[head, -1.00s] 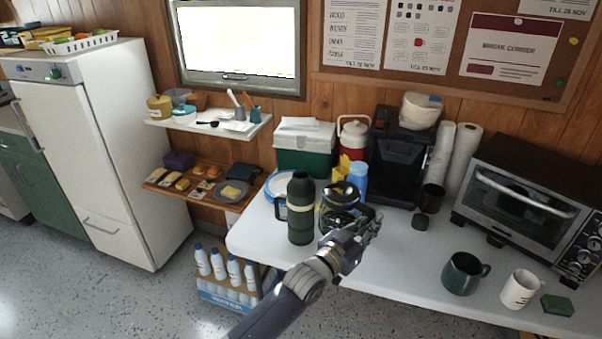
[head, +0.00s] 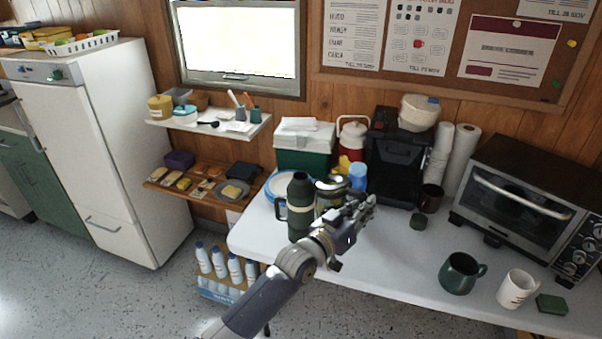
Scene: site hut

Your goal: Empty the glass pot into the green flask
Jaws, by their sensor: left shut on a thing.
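The green flask (head: 299,214) stands upright and open on the white table (head: 395,262), with its handle to the left. My left gripper (head: 352,212) is shut on the glass pot (head: 329,192), whose shiny rim and glass side show just right of the flask's top. The pot appears raised off the table. My gripper hides its lower part and handle, so its tilt and contents are hard to tell. My right gripper is not in view.
A small dark green cap (head: 418,222) lies right of the gripper. A black coffee machine (head: 393,160), a blue cup (head: 357,175) and a cool box (head: 303,155) stand behind. A green mug (head: 459,274), a white mug (head: 516,289) and a toaster oven (head: 525,205) are on the right.

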